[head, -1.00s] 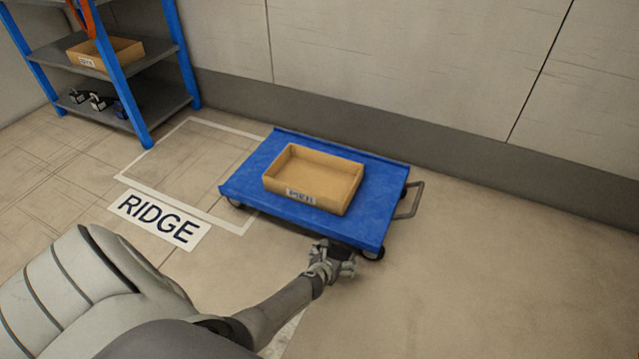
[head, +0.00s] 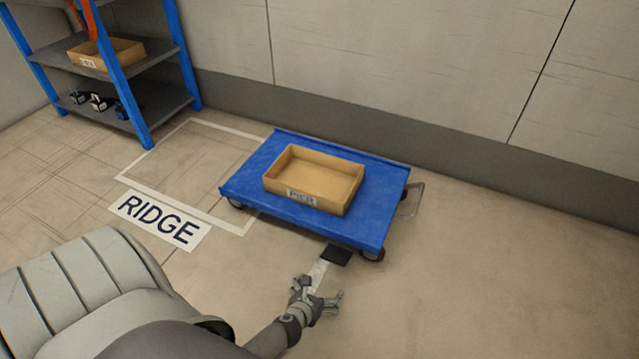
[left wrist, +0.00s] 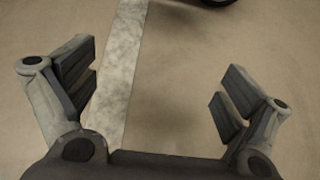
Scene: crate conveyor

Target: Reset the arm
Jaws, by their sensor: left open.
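My left gripper (head: 322,297) is open and empty above the floor, in front of the blue cart and apart from it. My right gripper is not in view.
A blue cart (head: 245,178) with a grey handle carries an open, empty-looking cardboard box (head: 352,190). A black patch (head: 337,255) lies at its near edge. A floor label reads RIDGE (head: 158,220). A blue shelf rack (head: 140,105) stands at back left. Floor at right is clear.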

